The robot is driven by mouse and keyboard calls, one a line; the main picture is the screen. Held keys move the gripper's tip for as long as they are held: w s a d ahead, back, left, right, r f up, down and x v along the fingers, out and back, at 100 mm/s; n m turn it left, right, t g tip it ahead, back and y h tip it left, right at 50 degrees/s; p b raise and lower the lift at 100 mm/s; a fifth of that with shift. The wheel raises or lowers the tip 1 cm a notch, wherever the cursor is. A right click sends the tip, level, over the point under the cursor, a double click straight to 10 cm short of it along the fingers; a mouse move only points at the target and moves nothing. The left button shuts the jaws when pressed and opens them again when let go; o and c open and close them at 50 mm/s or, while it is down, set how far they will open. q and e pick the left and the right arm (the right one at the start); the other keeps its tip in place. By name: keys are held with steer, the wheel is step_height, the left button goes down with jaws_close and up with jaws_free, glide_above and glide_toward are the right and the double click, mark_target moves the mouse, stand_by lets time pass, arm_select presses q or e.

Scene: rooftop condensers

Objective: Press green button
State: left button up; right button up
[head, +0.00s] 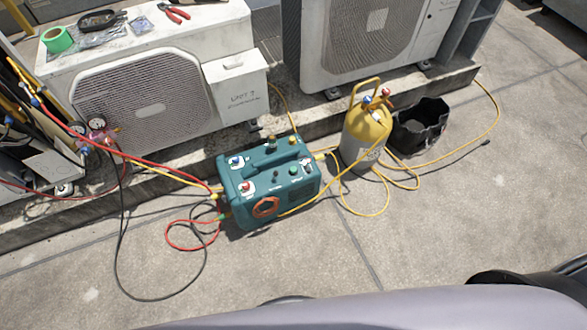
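A teal recovery machine (262,190) stands on the concrete in the middle of the head view, in front of the condensers. A small green button (293,170) shows on the right part of its top panel. A red control (246,186) and a blue control (236,161) sit on the left part of the panel. A dark knob stands near the panel's middle, and an orange ring is on the machine's front. Neither of my grippers is in view.
Red, black and yellow hoses run from the machine across the floor. A yellow gas cylinder (366,137) and a black bucket (421,124) stand to its right. A white condenser (140,100) is behind, with tools on top. Floor in front is mostly clear.

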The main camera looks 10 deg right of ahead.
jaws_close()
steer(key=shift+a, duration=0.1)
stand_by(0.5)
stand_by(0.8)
